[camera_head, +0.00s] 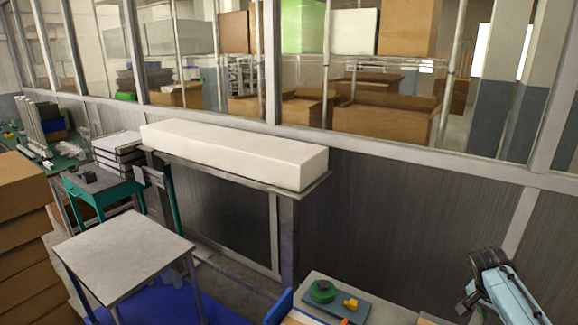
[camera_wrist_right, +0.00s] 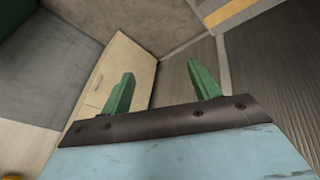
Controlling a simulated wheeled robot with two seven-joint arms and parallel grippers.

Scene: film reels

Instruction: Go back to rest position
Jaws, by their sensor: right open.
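My right gripper (camera_wrist_right: 160,68) shows in the right wrist view. Its two green fingers are spread apart with nothing between them. In the head view a light blue part of my right arm (camera_head: 508,295) is at the lower right corner, and no fingers can be made out there. My left arm and left gripper are not in view. A green reel (camera_head: 322,291) lies on a grey-green tray (camera_head: 338,311) at the bottom, with a small yellow object (camera_head: 351,303) beside it. The tray is to the left of my right arm and apart from it.
A bare grey-topped table (camera_head: 125,250) stands at the lower left, beside stacked brown boxes (camera_head: 22,225). A long white box (camera_head: 235,150) rests on a shelf along the dark panelled wall (camera_head: 400,215). In the wrist view a pale cabinet (camera_wrist_right: 112,75) lies beyond the fingers.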

